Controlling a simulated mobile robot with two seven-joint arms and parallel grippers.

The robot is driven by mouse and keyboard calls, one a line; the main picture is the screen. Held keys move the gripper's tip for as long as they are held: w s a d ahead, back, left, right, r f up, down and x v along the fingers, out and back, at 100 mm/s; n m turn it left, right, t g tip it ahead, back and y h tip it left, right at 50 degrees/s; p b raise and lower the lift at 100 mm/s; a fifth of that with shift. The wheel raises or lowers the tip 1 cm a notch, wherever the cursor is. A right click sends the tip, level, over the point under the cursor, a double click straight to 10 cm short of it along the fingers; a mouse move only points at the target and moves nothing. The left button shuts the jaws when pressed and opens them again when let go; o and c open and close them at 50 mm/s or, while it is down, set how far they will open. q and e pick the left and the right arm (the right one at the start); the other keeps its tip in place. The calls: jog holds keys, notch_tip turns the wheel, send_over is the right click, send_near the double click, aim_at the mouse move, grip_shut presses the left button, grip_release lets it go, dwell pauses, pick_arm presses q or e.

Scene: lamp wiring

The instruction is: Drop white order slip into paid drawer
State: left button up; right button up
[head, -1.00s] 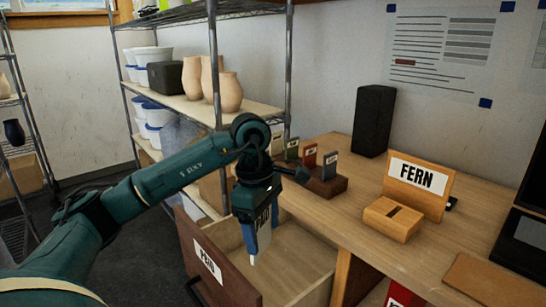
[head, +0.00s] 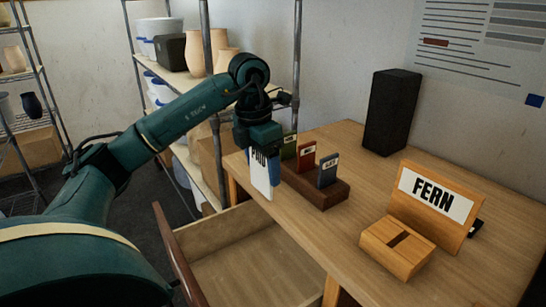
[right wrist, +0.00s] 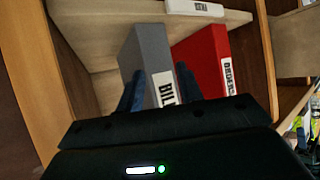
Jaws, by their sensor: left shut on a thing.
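My left gripper (head: 262,165) is shut on a white slip (head: 261,178) with black lettering that seems to read PAID. The slip hangs down by the table's left edge, beside the card rack, above the level of the drawer. The open drawer (head: 245,262) lies below it, with an empty wooden floor in the visible part. Its front panel (head: 178,255) shows only edge-on, so its label is hidden now. In the right wrist view my right gripper (right wrist: 160,85) has its blue fingers apart, before a grey binder (right wrist: 140,55); contact cannot be told.
A dark block (head: 318,190) holds several coloured cards. A wooden FERN sign (head: 434,200), a slotted wooden box (head: 398,247) and a black speaker (head: 392,112) stand on the table (head: 360,205). A red binder (right wrist: 205,55) stands beside the grey one.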

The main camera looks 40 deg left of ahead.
aim_at(259, 178)
pick_arm(q)
jog(key=shift+s+f, duration=0.1)
jog(key=shift+f, duration=0.2)
jog(key=f+b, duration=0.4)
jog(key=shift+s+f+b, duration=0.2)
jog(key=shift+f+b, duration=0.15)
jog(key=shift+b, duration=0.05)
jog(key=shift+f, duration=0.25)
pick_arm(e)
jog(key=f, duration=0.2)
jog(key=a+f+m, duration=0.1)
jog(key=shift+s+t, duration=0.3)
jog(key=shift+s, duration=0.05)
pick_arm(q)
jog(key=o, duration=1)
pick_arm(e)
jog(key=shift+d, duration=0.1)
pick_arm(q)
jog(key=shift+o, duration=0.2)
